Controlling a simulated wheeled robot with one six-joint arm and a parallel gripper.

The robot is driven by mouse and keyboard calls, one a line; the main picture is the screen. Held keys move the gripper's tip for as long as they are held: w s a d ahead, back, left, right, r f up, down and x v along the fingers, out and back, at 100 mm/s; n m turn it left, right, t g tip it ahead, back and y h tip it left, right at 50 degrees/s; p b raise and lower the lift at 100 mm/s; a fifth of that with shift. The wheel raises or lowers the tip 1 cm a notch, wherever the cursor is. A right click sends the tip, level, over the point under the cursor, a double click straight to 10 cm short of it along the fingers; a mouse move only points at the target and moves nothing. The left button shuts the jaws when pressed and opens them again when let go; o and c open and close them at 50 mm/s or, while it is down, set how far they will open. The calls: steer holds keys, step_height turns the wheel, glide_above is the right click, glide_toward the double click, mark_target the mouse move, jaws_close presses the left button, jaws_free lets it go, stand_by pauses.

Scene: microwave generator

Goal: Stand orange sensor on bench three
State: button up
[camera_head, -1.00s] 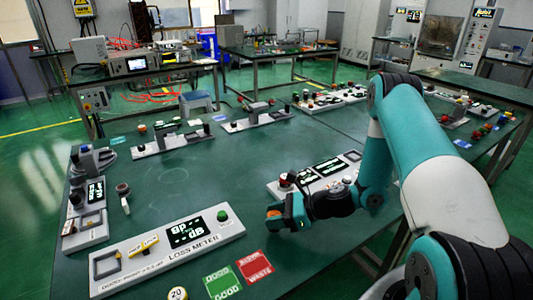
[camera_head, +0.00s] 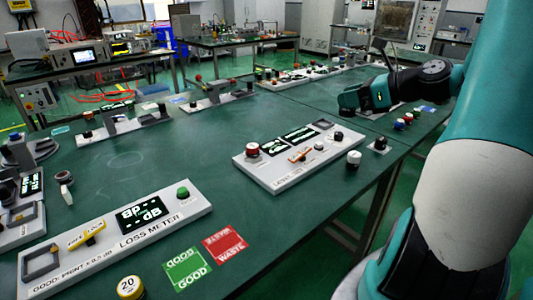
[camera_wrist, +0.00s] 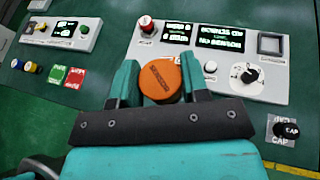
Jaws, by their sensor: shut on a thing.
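The orange sensor (camera_wrist: 162,80), a round disc with dark lettering on its face, is between the two teal fingers of my gripper (camera_wrist: 160,88) in the wrist view. The jaws are shut on it. In the head view my gripper (camera_head: 348,100) points left, over the right part of the benches, and the sensor cannot be made out there. Beyond the sensor in the wrist view is a grey panel (camera_wrist: 208,82) with a red button, two lit displays, one reading "NO SENSOR", a square frame and a knob. I cannot tell which bench is number three.
The loss meter (camera_head: 122,228) and the green (camera_head: 187,268) and red (camera_head: 225,245) cards lie on the near bench. Several coloured pieces stand near the right edge. Green bench surface between panels is clear.

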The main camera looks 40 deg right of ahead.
step_height(320, 180, down, 20)
steer(key=b, duration=0.5)
steer(key=shift+f, duration=0.15)
steer(key=o, duration=1)
steer(key=shift+c, duration=0.2)
